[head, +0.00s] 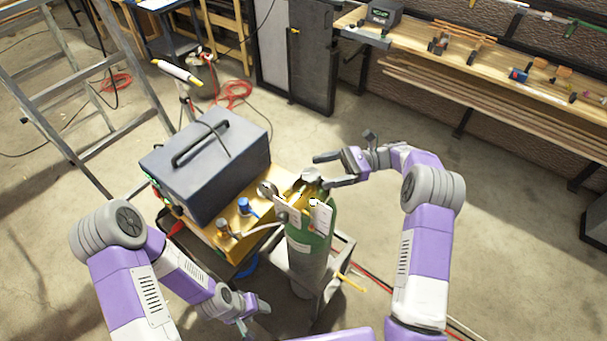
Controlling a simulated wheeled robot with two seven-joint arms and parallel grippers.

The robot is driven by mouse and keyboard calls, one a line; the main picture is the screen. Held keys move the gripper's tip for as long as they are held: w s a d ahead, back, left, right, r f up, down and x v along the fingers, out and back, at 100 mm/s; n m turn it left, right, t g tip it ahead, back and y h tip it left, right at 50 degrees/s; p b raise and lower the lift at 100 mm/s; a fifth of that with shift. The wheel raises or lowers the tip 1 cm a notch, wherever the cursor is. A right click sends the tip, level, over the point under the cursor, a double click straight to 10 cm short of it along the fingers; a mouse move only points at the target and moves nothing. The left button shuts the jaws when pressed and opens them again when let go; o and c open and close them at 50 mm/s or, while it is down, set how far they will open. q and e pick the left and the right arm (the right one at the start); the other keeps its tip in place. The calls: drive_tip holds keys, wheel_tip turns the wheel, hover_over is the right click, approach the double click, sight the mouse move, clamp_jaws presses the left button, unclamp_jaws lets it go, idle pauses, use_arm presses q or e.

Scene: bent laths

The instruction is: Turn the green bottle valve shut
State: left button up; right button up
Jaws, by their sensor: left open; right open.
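The green bottle (310,243) stands upright in the middle of the head view, green at the shoulder and grey lower down. Its valve (311,174) is the grey round knob on top, with brass fittings and white tags below it. My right gripper (321,172) is open at the top of the bottle, its two fingers on either side of the valve knob. I cannot tell whether the fingers touch it. My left gripper (256,318) is open and low, to the left of the bottle's lower part, apart from the valve.
A dark box with a handle (205,165) sits on a yellow-topped cart (215,240) left of the bottle. A ladder (75,95) stands at the left. A workbench with laths (480,60) runs along the back right.

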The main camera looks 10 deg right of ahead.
sight(304, 176)
drive_tip(key=a, duration=0.4)
drive_tip(key=s+a, duration=0.1)
drive_tip(key=a, duration=0.1)
drive_tip(key=shift+s+a+r+p, duration=0.15)
drive_tip(key=shift+a+p, duration=0.1)
drive_tip(key=shift+p, duration=0.15)
drive_tip(key=c, duration=1)
drive_tip(key=shift+o, duration=0.2)
